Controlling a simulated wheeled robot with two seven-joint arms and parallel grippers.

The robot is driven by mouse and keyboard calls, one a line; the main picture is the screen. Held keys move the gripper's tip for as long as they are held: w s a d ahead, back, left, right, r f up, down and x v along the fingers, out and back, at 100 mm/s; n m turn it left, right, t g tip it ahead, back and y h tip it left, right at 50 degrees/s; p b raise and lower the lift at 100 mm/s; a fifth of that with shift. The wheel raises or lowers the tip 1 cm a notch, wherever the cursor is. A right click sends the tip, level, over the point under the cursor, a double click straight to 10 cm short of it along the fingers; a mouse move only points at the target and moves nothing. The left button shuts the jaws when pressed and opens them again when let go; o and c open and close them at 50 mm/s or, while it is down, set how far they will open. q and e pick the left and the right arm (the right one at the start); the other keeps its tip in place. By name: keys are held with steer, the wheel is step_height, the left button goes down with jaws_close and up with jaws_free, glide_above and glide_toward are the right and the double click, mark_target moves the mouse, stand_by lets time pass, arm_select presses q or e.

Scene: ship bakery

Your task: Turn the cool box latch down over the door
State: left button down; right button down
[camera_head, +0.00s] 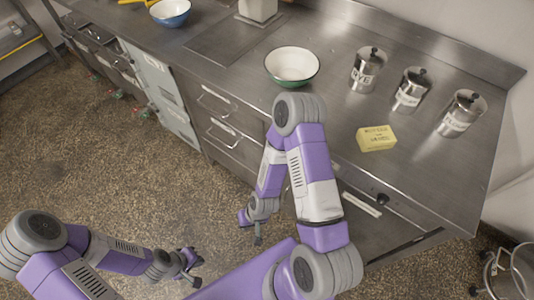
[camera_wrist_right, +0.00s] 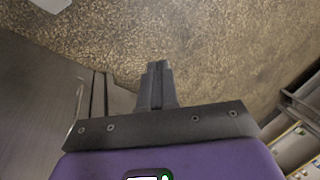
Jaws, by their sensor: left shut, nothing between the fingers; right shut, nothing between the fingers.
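A steel front (camera_head: 375,225) under the right end of the counter carries a pale strip (camera_head: 362,203) and a small dark fitting (camera_head: 382,199). I cannot tell for sure whether this fitting is the cool box latch, or how it is turned. My right arm covers part of that front. My right gripper (camera_head: 258,240) is shut and empty, pointing down in front of the cabinets. Its closed fingers (camera_wrist_right: 157,72) show over the floor in the right wrist view, touching nothing. My left gripper (camera_head: 192,274) is shut and empty above the floor at the lower left.
The steel counter (camera_head: 325,115) holds a green-rimmed bowl (camera_head: 292,67), a blue bowl (camera_head: 170,13), three lidded canisters (camera_head: 411,90) and a yellow block (camera_head: 376,138). Drawers (camera_head: 232,135) and a pale panel (camera_head: 163,92) line its front. A pot (camera_head: 515,270) stands lower right. The left floor is clear.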

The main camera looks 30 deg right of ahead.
steer(key=w+d+m+t+h, duration=0.1)
steer(key=w+d+t+h, duration=0.15)
steer(key=w, duration=0.65)
steer(key=w+d+m+t+h, duration=0.15)
steer(key=w+d, duration=0.25)
steer(key=w, duration=0.4)
steer(key=w+d+r+m+h, duration=0.3)
steer(key=w+d+r+h, duration=0.35)
steer(key=w, duration=0.25)
step_height(320, 180, up, 6)
steer(key=s+a+m+g, duration=0.1)
steer(key=m+g, duration=0.3)
steer(key=g, duration=0.3)
steer(key=shift+s+a+r+p, duration=0.15)
steer(key=shift+s+r+p, duration=0.05)
steer(key=shift+s+p, duration=0.15)
steer(key=s+d+f+b, duration=0.4)
steer(key=s+d+f, duration=0.1)
steer(key=d+f, duration=0.3)
